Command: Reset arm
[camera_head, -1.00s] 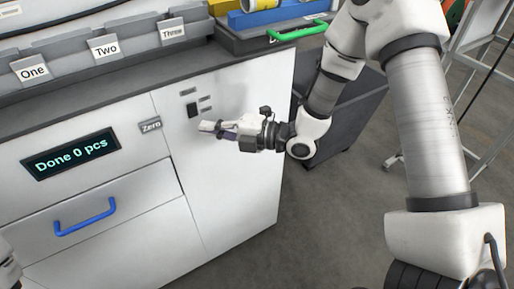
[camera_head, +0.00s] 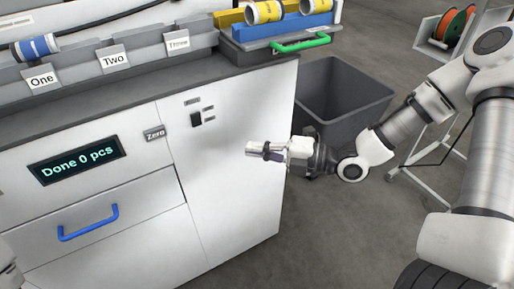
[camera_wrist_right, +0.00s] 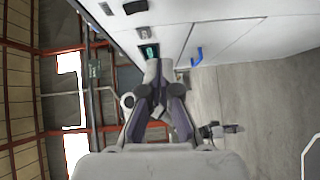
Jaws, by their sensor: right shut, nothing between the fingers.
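My right arm (camera_head: 400,125) reaches in from the right in the head view. Its gripper (camera_head: 252,150) is shut and empty, in front of the white cabinet (camera_head: 235,105) and apart from it, pointing left. In the right wrist view the two fingers (camera_wrist_right: 159,75) meet at their tips with nothing between them. A black switch (camera_head: 196,119) is on the cabinet front, up and left of the gripper. My left gripper cannot be made out; only a bit of my left arm shows at the lower left edge.
The display (camera_head: 77,159) reads "Done 0 pcs". A blue drawer handle (camera_head: 88,222) is below it. Trays labelled One, Two and Three line the counter (camera_head: 130,88). A dark grey bin (camera_head: 345,100) stands right of the cabinet, near my right forearm. The floor (camera_head: 330,240) in front is clear.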

